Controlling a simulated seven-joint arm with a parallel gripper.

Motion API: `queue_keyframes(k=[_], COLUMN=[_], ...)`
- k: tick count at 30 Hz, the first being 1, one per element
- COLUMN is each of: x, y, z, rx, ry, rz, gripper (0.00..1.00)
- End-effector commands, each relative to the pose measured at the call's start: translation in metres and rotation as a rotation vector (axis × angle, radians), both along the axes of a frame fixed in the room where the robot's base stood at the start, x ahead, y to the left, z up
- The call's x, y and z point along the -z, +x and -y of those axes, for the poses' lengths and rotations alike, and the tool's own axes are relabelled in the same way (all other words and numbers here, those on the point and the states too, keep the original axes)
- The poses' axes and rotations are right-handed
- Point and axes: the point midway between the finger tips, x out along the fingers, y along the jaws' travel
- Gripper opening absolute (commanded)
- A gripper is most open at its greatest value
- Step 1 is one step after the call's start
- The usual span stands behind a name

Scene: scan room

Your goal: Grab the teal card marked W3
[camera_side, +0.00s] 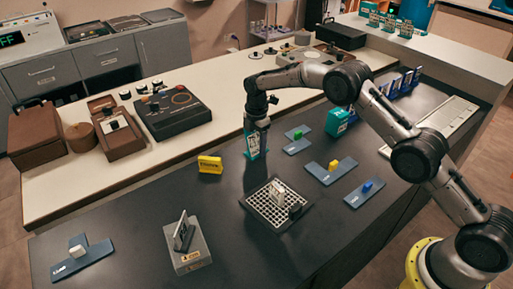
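A teal-edged card (252,146) with a pale face stands upright directly below my gripper (257,126), left of the middle of the dark table. Its marking is too small to read, so I cannot tell if it is W3. My gripper points down and its fingers are at the card's top edge. I cannot tell whether they are closed on it, or whether the card touches the table. Another teal piece (338,122) stands at the right, partly behind my arm.
A grid tray (262,213) holds a pale upright block. Blue plates with green (297,134), yellow (333,165) and blue (367,187) knobs lie at right. A yellow block (210,164) stands left of my gripper. A grey stand (188,252) is in front.

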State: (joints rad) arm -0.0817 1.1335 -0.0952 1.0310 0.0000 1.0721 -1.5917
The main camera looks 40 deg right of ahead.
Motion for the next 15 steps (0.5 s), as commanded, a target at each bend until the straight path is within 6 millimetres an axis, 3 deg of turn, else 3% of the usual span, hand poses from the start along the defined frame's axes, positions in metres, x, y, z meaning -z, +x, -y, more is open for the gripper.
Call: queue_keyframes(k=[1, 8, 15], x=[-0.0001, -0.0003, -0.0010], y=[-0.0001, 0.0000, 0.0002], z=[0.0000, 0.0000, 0.0000], rx=[0.000, 0.000, 0.000], ry=[0.000, 0.000, 0.000], rz=[0.000, 0.000, 0.001], gripper=[0.44, 0.03, 0.01])
